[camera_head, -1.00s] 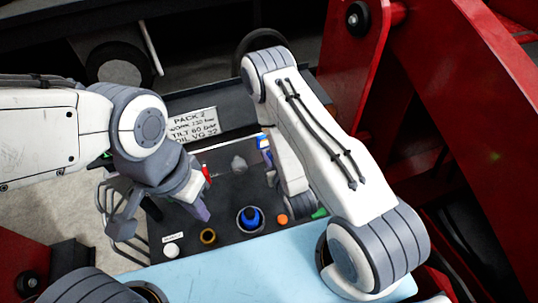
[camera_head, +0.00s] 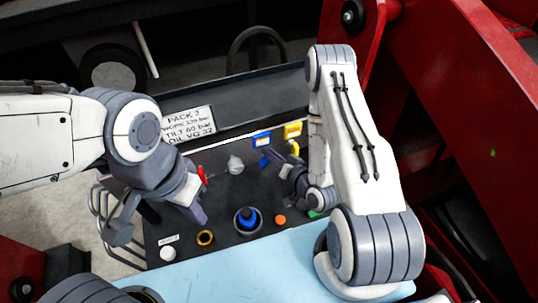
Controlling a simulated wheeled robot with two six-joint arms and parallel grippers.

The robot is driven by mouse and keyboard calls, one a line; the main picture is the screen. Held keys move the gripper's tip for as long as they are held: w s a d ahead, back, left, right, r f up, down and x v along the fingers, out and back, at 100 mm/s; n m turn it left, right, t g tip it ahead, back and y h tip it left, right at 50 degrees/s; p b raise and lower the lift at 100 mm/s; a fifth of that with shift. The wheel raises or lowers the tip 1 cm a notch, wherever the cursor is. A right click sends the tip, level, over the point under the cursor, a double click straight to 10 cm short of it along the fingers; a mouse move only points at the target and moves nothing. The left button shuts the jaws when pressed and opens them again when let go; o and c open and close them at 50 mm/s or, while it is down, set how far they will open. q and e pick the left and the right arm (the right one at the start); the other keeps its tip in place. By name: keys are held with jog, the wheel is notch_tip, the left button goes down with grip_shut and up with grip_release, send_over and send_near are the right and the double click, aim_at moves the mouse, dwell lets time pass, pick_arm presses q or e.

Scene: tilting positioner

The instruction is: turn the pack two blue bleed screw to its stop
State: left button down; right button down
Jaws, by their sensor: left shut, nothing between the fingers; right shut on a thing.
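The pack two panel (camera_head: 222,190) is dark and lies under a sign reading PACK 2 (camera_head: 188,123). My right gripper (camera_head: 271,160) is at the panel's upper right, just below a blue tag (camera_head: 262,139). Its fingers are shut on a small blue part, which looks like the blue bleed screw (camera_head: 264,162); the fingers largely hide it, so its turn angle cannot be told.
A large blue knob (camera_head: 247,218), an orange button (camera_head: 280,219), a brass ring (camera_head: 205,238) and a white knob (camera_head: 168,253) line the near side. A red lever (camera_head: 202,175), a grey knob (camera_head: 235,165) and a yellow tag (camera_head: 293,130) are farther back. Red frame (camera_head: 450,120) stands right.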

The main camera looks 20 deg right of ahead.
jog(key=m+y+b, duration=0.1)
jog(key=m, duration=0.1)
jog(key=f+m+t+y+b, duration=0.1)
jog(key=m, duration=0.2)
jog(key=d+f+m+t+y+b, duration=0.1)
jog(key=m, duration=0.2)
jog(key=shift+f+b, duration=0.25)
jog(key=shift+b, duration=0.1)
jog(key=shift+m+t, duration=0.3)
jog(key=c, duration=0.8)
grip_release()
jog(key=v, duration=1)
jog(key=shift+s+d+f+b, duration=0.1)
jog(key=shift+s+d+b, duration=0.1)
jog(key=shift+b, duration=0.15)
